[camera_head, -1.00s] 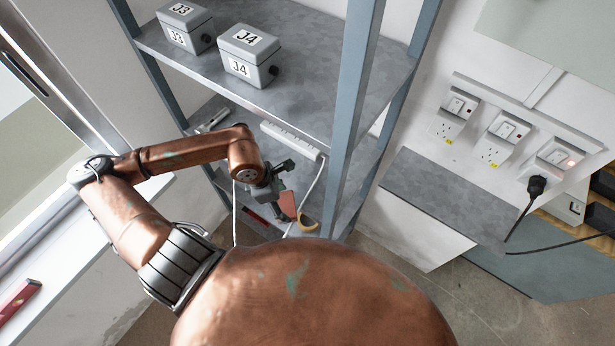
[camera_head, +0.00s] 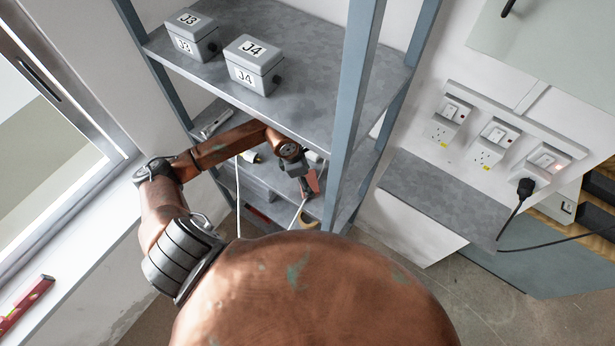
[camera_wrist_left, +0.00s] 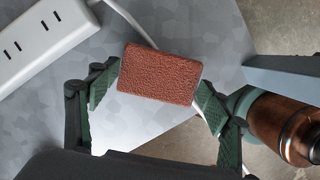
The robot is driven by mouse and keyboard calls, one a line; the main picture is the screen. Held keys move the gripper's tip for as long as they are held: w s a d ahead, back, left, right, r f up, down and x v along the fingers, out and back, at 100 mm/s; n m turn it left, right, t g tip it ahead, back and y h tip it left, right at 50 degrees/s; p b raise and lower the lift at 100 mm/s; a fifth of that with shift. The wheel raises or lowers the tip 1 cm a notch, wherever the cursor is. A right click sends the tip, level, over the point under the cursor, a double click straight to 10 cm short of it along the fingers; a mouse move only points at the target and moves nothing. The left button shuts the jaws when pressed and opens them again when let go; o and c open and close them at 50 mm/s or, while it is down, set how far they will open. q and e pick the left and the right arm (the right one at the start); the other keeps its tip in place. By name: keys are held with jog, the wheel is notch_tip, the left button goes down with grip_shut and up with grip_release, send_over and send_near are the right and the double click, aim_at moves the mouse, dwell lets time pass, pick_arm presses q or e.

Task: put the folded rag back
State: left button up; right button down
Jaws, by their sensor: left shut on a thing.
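The folded rag is a small reddish-brown block with a rough, textured face. It shows in the middle of the left wrist view (camera_wrist_left: 160,74) and, small, at the shelf unit in the head view (camera_head: 313,182). My left gripper (camera_head: 306,187) is shut on the rag, with its green fingers on either side of it in the left wrist view (camera_wrist_left: 157,95). The rag is over a grey shelf surface; I cannot tell whether it touches it. My right gripper is not in view.
A white power strip (camera_wrist_left: 45,38) with a white cable lies on the shelf near the rag. A blue-grey shelf post (camera_head: 350,120) stands just right of my gripper. Boxes J3 (camera_head: 192,36) and J4 (camera_head: 254,64) sit on the upper shelf (camera_head: 330,85).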

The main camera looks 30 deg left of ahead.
pick_arm(q)
jog(key=o, duration=1)
jog(key=shift+a+r+b, duration=0.1)
jog(key=shift+r+b, duration=0.2)
jog(key=shift+r, duration=0.15)
jog(key=r, duration=0.1)
jog(key=s+a+r+b, duration=0.1)
jog(key=r, duration=0.1)
jog(key=shift+s+a+r+b, duration=0.2)
jog(key=shift+a+r+b, duration=0.1)
jog(key=shift+a, duration=0.05)
jog(key=s+a+b, duration=0.1)
jog(key=s+a, duration=0.1)
jog(key=a, duration=0.1)
jog(key=s+a+b, duration=0.1)
jog(key=s+a, duration=0.2)
jog(key=shift+s+a, duration=0.15)
jog(key=shift+s, duration=0.15)
jog(key=shift+s+a+r+b, duration=0.15)
jog(key=shift+s+a+b, duration=0.15)
jog(key=shift+s+a, duration=0.6)
jog(key=shift+w, duration=0.1)
